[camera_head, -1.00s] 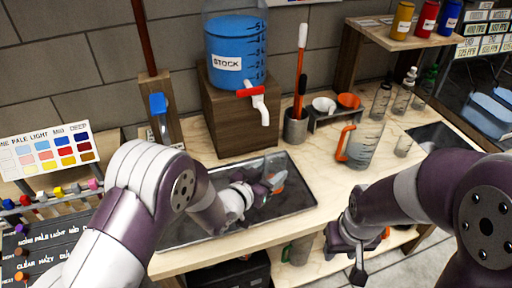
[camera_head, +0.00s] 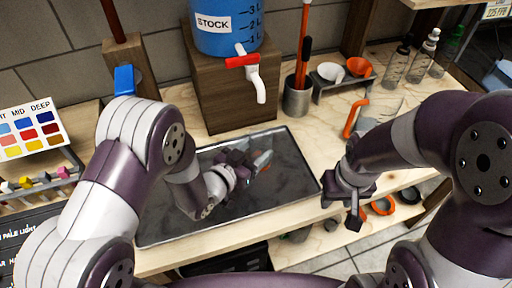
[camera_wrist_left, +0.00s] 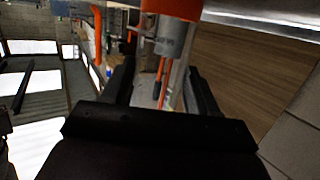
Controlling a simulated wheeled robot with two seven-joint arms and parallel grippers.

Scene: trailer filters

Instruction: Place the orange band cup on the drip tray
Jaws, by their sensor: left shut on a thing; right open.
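The drip tray (camera_head: 285,195) is a dark, shallow rectangular tray on the bench below the stock tank's tap. My left gripper (camera_head: 250,163) is over the tray and shut on a small clear cup (camera_head: 263,160), the orange band cup, mostly hidden by the fingers in the head view. I cannot tell whether the cup touches the tray. My right gripper (camera_head: 352,203) is open and empty at the bench's front edge, right of the tray.
The wooden block (camera_head: 232,100) with the blue stock tank (camera_head: 225,35) and white tap (camera_head: 258,80) stands behind the tray. A grey holder (camera_head: 297,98) with tools, a small bowl rack (camera_head: 342,85) and an orange-handled jug (camera_head: 375,108) stand to the right.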

